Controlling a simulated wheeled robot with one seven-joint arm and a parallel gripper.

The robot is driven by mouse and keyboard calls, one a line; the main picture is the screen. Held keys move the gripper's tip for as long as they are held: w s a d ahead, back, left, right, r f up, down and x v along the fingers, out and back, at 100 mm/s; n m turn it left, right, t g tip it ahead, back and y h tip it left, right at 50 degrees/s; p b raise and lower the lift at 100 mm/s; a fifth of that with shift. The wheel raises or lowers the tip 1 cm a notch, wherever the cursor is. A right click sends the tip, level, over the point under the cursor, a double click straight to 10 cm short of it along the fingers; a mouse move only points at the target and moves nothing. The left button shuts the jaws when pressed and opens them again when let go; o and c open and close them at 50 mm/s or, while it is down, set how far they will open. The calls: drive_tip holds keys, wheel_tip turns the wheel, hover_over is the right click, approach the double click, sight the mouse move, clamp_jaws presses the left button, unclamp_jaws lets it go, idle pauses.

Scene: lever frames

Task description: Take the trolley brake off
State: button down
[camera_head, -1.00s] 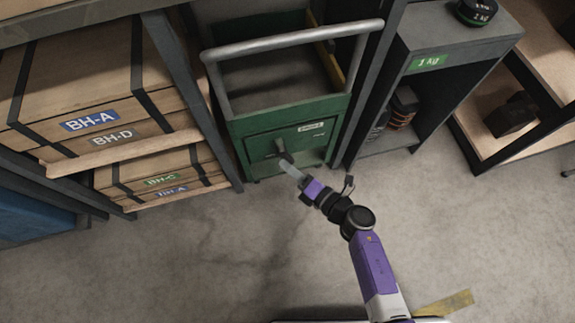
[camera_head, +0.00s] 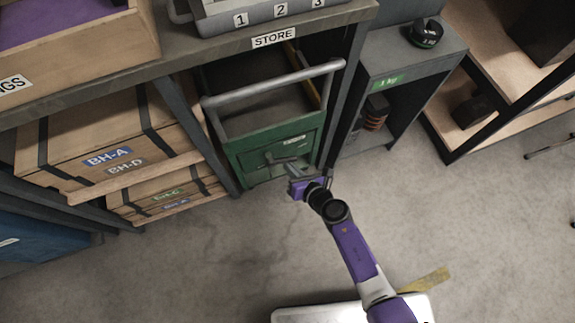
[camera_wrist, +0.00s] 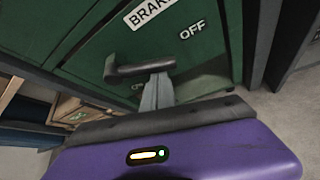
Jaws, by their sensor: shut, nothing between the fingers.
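The green trolley (camera_head: 250,152) stands in a bay under the shelf, with a grey push bar across its top. On its front panel is a dark brake lever (camera_wrist: 140,70), also seen small in the head view (camera_head: 270,159). In the wrist view the lever points right from its pivot. An OFF label (camera_wrist: 192,30) lies above and right of its end. A partly hidden label (camera_wrist: 137,86) lies below it. My gripper (camera_wrist: 158,80) is shut and empty, its fingertips at the underside of the lever's free end; I cannot tell if they touch. It also shows in the head view (camera_head: 293,170).
A shelf post (camera_head: 340,100) stands close right of the trolley, and a grey cabinet (camera_head: 395,75) stands beyond it. Wooden crates (camera_head: 110,150) fill the shelf at left. The STORE shelf edge (camera_head: 273,38) runs above. Floor (camera_head: 200,265) in front is clear.

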drive_tip(key=shift+w+d+r+p, duration=0.1)
drive_tip(key=shift+d+r+p, duration=0.1)
drive_tip(key=shift+r+p, duration=0.35)
drive_tip(key=shift+w+d+r+p, duration=0.1)
drive_tip(key=shift+d+r+p, duration=0.05)
drive_tip(key=shift+r+p, duration=0.65)
wheel_tip(320, 180, down, 5)
drive_tip(key=s+b, duration=0.1)
drive_tip(key=b, duration=0.3)
drive_tip(key=a+r+p+v, duration=0.1)
drive_tip(key=p+v, duration=0.3)
drive_tip(key=v, duration=0.6)
drive_tip(key=shift+s+a+p, duration=0.2)
drive_tip(key=shift+s+p, duration=0.05)
drive_tip(key=shift+p, duration=0.15)
